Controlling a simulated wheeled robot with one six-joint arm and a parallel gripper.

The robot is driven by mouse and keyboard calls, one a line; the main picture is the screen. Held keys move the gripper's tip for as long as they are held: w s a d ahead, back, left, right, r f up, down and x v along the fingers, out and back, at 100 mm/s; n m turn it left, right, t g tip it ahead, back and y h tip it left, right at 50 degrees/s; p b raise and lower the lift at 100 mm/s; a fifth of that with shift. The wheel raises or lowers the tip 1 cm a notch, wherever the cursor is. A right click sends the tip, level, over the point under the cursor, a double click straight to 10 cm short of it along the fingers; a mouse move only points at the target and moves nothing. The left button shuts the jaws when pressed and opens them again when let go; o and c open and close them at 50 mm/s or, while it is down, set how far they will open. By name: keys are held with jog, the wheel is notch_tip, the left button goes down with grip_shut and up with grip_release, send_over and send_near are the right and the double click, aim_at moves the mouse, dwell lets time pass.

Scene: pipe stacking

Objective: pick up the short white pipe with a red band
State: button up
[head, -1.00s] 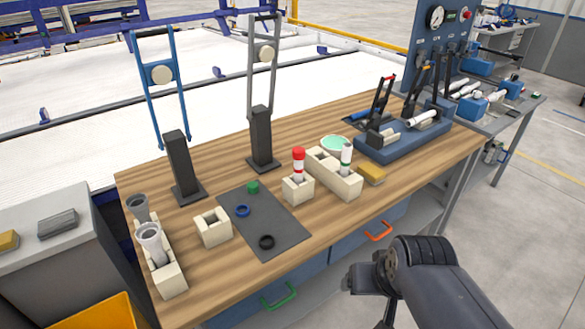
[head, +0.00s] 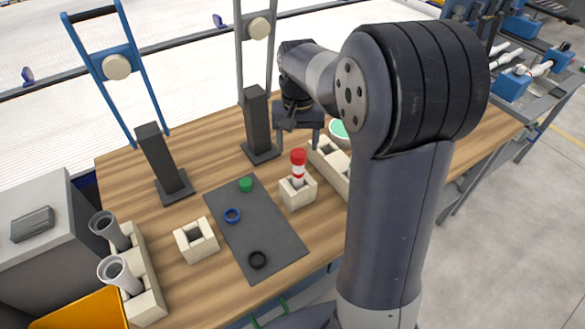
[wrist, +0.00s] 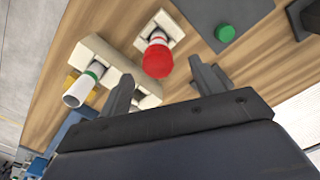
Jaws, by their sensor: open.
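The short white pipe with a red band (head: 298,170) stands upright in a small beige socket block (head: 300,196) on the wooden bench. Its top end is red too. In the wrist view the red top of this pipe (wrist: 157,60) points toward the camera, just beyond the gap between my fingers. My gripper (head: 297,140) is open and empty, above and behind the pipe in the head view. Its two fingers (wrist: 163,86) also show in the wrist view, one on each side of the pipe's line and apart from it.
A white pipe with a green band (wrist: 80,88) stands in a longer beige block beside it; my arm hides it in the head view. A dark mat (head: 270,238) holds a green cap (head: 246,184), a blue ring (head: 232,215) and a black ring (head: 257,260). Grey pipes stand far left.

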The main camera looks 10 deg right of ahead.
aim_at(298, 167)
notch_tip(298, 167, down, 9)
jog(key=shift+s+d+f+p, duration=0.1)
jog(key=shift+d+f+p, duration=0.05)
jog(key=shift+p, duration=0.35)
jog(key=shift+c, duration=0.2)
